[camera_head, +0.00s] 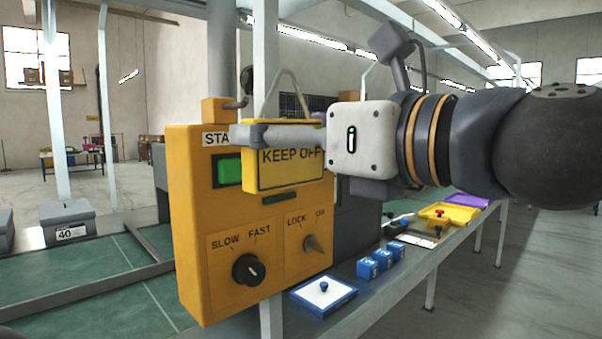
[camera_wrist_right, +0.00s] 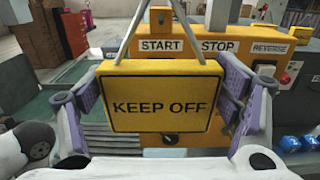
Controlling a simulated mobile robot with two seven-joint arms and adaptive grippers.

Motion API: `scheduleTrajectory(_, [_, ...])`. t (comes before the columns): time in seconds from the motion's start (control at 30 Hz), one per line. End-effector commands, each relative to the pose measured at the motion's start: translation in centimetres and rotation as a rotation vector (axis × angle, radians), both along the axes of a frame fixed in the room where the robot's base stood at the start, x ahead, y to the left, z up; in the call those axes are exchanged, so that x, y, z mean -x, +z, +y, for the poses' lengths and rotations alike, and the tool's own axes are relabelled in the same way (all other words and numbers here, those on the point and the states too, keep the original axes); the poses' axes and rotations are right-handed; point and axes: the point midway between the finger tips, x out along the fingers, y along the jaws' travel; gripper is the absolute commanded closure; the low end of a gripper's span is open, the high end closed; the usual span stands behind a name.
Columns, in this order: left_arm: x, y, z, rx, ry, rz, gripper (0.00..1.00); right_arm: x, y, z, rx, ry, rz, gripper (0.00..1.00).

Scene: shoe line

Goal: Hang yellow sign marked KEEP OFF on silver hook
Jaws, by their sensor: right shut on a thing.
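The yellow KEEP OFF sign (camera_head: 283,172) hangs upright in front of the orange control box (camera_head: 195,255). My right gripper (camera_head: 262,136) comes in from the right and is shut on the sign; its fingers press both side edges in the right wrist view (camera_wrist_right: 163,98). A pale cord loop (camera_head: 291,80) rises from the sign's top. The silver hook (camera_head: 237,103) sticks out of an orange block (camera_head: 214,111) on top of the box. The loop appears right of the hook and apart from it in the head view. My left gripper is not in view.
The box carries a green button (camera_head: 229,171), a black SLOW/FAST knob (camera_head: 248,269) and a LOCK/ON switch (camera_head: 312,243). Blue blocks (camera_head: 367,268) and a blue-edged tray (camera_head: 323,296) lie on the side shelf. A metal post (camera_head: 265,60) stands behind the box.

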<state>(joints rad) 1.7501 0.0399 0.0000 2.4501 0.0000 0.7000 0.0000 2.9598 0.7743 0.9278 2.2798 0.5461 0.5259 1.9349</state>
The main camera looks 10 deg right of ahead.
Motion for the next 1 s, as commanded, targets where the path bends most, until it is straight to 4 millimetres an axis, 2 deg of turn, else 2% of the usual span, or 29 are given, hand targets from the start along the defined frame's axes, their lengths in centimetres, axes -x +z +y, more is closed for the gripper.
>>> scheduleTrajectory(1.0, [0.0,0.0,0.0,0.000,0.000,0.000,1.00,-6.3,-0.7,4.5,0.001,-0.002,-0.001,0.45])
